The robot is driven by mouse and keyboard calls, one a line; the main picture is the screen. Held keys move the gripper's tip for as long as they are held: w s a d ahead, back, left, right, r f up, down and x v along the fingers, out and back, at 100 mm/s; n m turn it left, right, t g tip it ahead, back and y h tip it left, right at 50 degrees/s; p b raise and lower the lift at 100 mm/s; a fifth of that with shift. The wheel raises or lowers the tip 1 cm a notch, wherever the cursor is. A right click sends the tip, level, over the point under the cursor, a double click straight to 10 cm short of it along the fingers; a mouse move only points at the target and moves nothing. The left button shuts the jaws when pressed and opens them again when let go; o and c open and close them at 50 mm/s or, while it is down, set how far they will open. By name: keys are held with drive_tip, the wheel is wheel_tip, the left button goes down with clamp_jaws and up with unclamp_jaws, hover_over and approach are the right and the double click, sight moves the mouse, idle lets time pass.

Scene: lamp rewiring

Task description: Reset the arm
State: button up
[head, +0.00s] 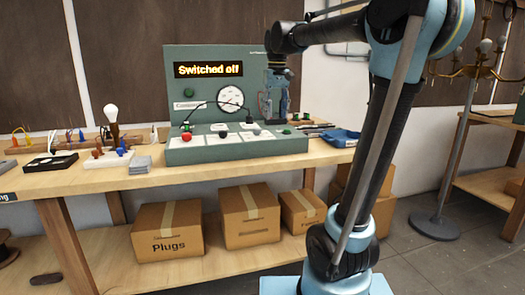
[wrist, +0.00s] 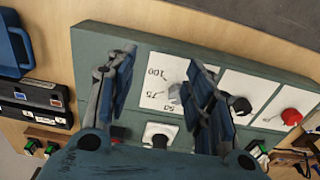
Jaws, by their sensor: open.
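My arm (head: 385,110) reaches up from the right and over the workbench. My gripper (head: 273,112) hangs from its end, pointing down in front of the right part of the green test panel. In the wrist view my gripper (wrist: 160,82) is open, with its two fingers apart and nothing between them but the panel below. The gripper appears to be above the panel surface (wrist: 110,48); I cannot tell the exact gap. The panel's display (head: 208,69) reads "Switched off".
A lamp bulb (head: 111,112) stands at left on the bench. A blue tray (head: 340,138) lies to the right. Cardboard boxes (head: 168,232) sit on the shelf below.

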drive_tip(key=s+d+f+m, duration=0.1)
drive_tip(key=s+d+f, duration=0.3)
drive_tip(key=s+f, duration=0.4)
drive_tip(key=s+d+f+m+t, duration=0.1)
drive_tip(key=s+d+f, duration=0.4)
drive_tip(key=s+f, duration=0.4)
drive_tip(key=s+d+f+m, duration=0.1)
drive_tip(key=s+d+f, duration=0.4)
drive_tip(key=s+f, duration=0.4)
wheel_tip(320, 180, down, 4)
drive_tip(key=shift+d+f+t, duration=0.2)
drive_tip(key=shift+t, duration=0.2)
drive_tip(key=shift+w+f, duration=0.2)
drive_tip(key=shift+w, duration=0.25)
